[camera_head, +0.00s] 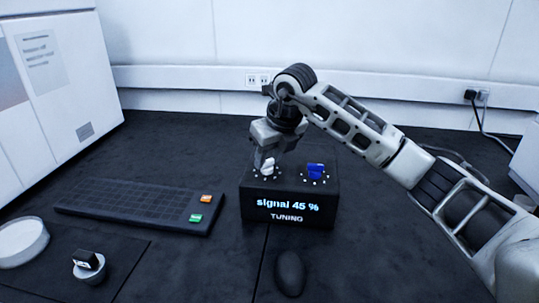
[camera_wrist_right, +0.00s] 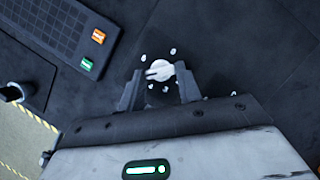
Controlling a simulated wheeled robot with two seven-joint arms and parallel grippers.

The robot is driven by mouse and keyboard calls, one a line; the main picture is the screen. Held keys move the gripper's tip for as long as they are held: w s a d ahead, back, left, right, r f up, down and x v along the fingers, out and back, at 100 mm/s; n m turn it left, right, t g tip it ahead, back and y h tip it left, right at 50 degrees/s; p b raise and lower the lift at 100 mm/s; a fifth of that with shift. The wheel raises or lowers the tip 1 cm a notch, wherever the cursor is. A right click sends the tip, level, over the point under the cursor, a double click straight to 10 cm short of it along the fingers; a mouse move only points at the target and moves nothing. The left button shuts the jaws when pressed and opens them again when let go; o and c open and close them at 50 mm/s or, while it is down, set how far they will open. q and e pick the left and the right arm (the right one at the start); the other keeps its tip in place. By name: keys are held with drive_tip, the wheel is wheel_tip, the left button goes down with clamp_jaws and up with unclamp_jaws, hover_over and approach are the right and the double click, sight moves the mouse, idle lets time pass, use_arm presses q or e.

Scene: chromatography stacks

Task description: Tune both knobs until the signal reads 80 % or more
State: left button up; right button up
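The black tuning box (camera_head: 252,212) stands mid-table, its front display reading "signal 45 %" above "TUNING". On its top are a white knob (camera_head: 268,168) at the left and a blue knob (camera_head: 315,171) at the right, each ringed by white dots. My right gripper (camera_head: 266,160) points down over the white knob. In the right wrist view, the gripper's (camera_wrist_right: 160,84) fingers are apart, with the white knob (camera_wrist_right: 160,70) showing between and just beyond their tips. Contact cannot be told. The blue knob is not visible there. My left gripper is out of view.
A black keyboard (camera_head: 130,204) with an orange and a green key lies left of the box. A dark mouse-like object (camera_head: 290,273) lies in front. A small round holder (camera_head: 89,268) and a white dish (camera_head: 22,240) stand front left.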

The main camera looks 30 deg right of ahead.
drive_tip(key=shift+n, duration=0.3)
drive_tip(key=n, duration=0.1)
drive_tip(key=n+y+p, duration=0.1)
drive_tip(key=n, duration=0.1)
drive_tip(key=shift+w+d+r+y, duration=0.1)
drive_tip(key=shift+d+y, duration=0.1)
drive_tip(key=shift+y, duration=0.1)
drive_tip(key=n+p, duration=0.1)
drive_tip(key=n, duration=0.1)
drive_tip(key=shift+d+n+g+y, duration=0.1)
drive_tip(key=shift+n+g+y, duration=0.2)
drive_tip(key=shift+g, duration=0.1)
drive_tip(key=shift+w+n+g+y+p, duration=0.1)
drive_tip(key=shift+n+g+y+p, duration=0.25)
drive_tip(key=shift+n, duration=0.75)
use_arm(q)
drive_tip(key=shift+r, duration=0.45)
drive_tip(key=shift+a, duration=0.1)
use_arm(e)
drive_tip(key=shift+n, duration=0.3)
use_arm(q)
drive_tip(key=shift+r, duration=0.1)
use_arm(e)
drive_tip(key=o, duration=1)
